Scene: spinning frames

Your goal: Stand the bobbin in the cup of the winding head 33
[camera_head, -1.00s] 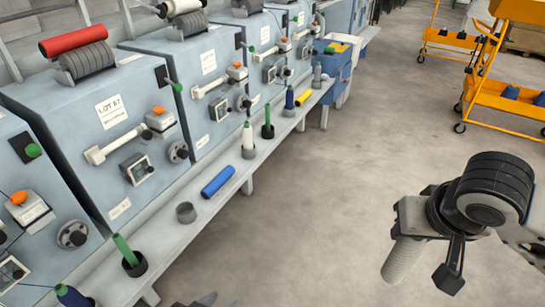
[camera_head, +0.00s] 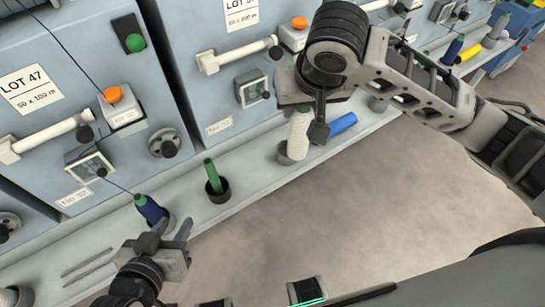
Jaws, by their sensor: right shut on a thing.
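My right gripper (camera_head: 304,98) is shut on a white bobbin (camera_head: 298,137) and holds it nearly upright, lower end down. The bobbin's lower end overlaps the grey cup (camera_head: 282,154) on the ledge in front of the winding head (camera_head: 200,105) whose small plate seems to read No 33. I cannot tell whether the end is inside the cup or just in front of its rim. My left gripper (camera_head: 172,231) is open and empty at the lower left, near the blue bobbin (camera_head: 150,208) standing tilted in a cup.
A green bobbin (camera_head: 211,178) stands in a dark cup (camera_head: 218,192) left of the grey cup. More bobbins stand farther along the ledge (camera_head: 250,178). The floor (camera_head: 330,215) in front is clear.

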